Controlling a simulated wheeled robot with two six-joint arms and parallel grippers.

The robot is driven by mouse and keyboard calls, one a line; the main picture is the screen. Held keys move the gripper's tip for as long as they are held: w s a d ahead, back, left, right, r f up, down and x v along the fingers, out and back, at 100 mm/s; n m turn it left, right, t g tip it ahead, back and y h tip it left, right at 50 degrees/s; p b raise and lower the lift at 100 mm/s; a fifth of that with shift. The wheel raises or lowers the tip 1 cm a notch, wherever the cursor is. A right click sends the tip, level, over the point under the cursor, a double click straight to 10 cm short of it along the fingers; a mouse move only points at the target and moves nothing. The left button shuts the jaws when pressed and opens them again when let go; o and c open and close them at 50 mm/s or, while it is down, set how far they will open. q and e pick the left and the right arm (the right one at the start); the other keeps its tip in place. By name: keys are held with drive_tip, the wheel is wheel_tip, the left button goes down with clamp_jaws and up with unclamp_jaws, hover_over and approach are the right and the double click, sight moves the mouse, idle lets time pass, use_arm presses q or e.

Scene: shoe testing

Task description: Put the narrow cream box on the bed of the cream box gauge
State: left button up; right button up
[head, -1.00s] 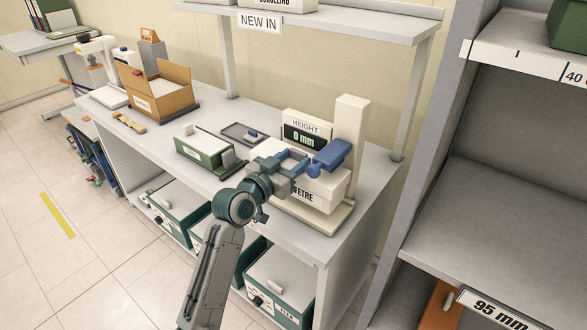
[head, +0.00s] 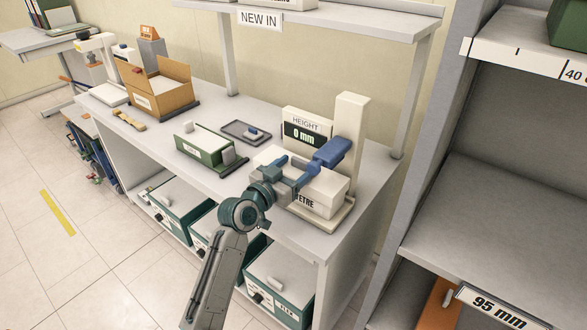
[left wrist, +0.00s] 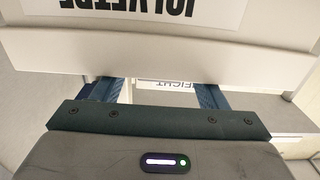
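The narrow cream box (head: 318,188), with a label ending in "ETRE" on its front, is over the bed of the cream box gauge (head: 345,212). I cannot tell if it rests on the bed. My left gripper (head: 296,172) is at the top of the box and appears shut on it. In the left wrist view, the box (left wrist: 160,55) fills the top with its label upside down and hides the fingertips (left wrist: 152,88). The gauge has a tall column (head: 352,125), a blue head (head: 333,152) and a display (head: 303,134) reading 0 mm. My right gripper is not in view.
An open cardboard box (head: 162,92) is farther left. A shelf with a "NEW IN" sign (head: 260,19) hangs above. Grey shelving (head: 490,210) stands at the right.

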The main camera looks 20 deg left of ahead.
use_arm(q)
drive_tip(key=shift+r, duration=0.15)
drive_tip(key=v, duration=0.3)
drive_tip(key=shift+f, duration=0.25)
drive_tip(key=v, duration=0.9)
drive_tip(key=shift+r+b, duration=0.25)
drive_tip(key=shift+b, duration=0.2)
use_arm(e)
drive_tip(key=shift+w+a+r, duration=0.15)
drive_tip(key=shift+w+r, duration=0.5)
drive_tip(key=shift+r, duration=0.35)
